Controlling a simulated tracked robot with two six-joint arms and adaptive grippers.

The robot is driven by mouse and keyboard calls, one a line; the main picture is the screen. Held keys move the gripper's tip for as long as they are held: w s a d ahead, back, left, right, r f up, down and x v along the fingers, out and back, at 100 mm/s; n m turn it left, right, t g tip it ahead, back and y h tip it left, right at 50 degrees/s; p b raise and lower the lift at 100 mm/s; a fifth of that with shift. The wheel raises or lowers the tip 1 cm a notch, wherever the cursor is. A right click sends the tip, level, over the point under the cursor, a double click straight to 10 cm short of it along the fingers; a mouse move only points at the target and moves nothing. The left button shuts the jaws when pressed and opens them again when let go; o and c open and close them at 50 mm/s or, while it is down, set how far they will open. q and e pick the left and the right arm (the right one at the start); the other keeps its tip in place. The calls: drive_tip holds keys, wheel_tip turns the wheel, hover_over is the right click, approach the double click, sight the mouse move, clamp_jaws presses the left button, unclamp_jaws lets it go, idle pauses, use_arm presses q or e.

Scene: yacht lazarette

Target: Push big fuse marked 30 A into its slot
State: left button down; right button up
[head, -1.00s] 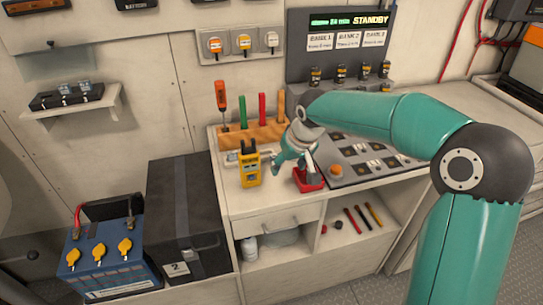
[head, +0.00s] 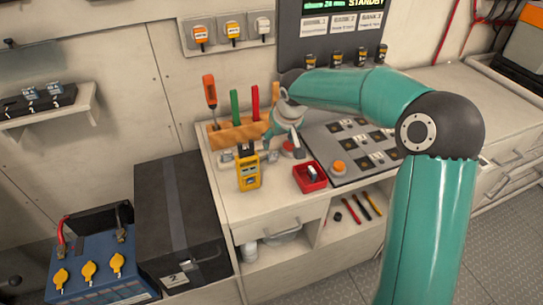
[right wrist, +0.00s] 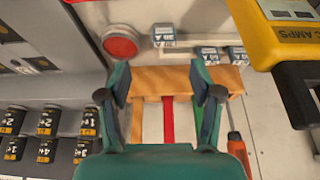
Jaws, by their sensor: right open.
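My right gripper (head: 284,146) is above the bench, between the yellow meter and the switch panel. In the right wrist view my right gripper (right wrist: 160,76) is open, with nothing between its fingers. Blue-and-white fuse-like blocks show there beyond the fingertips: one (right wrist: 164,35) left of centre and two (right wrist: 221,56) further right, on or beside a pale strip. Their markings are too small to read, so I cannot tell which is 30 A. Similar blocks (head: 40,96) sit in a black holder on the left wall shelf. My left gripper is out of view.
A yellow meter (head: 248,172) stands beside the gripper; a red bin (head: 322,183) holds a small pale-topped item. A wooden tool rack (head: 232,136) stands behind. A red round button (right wrist: 120,42) lies left of the fuse-like blocks. Bench front left of the bin is clear.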

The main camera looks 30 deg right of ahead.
sight(273, 153)
drive_tip(key=x, duration=0.3)
drive_tip(key=shift+s, duration=0.1)
drive_tip(key=shift+w+a+f+p, duration=0.1)
drive_tip(key=shift+w+f+p, duration=0.2)
drive_tip(key=shift+f, duration=0.1)
drive_tip(key=p+x, duration=0.1)
drive_tip(key=x, duration=0.3)
drive_tip(key=shift+w+a+f, duration=0.1)
drive_tip(key=shift+w+a, duration=0.05)
drive_tip(key=shift+c, duration=0.2)
drive_tip(key=c, duration=1)
drive_tip(key=shift+o, duration=0.2)
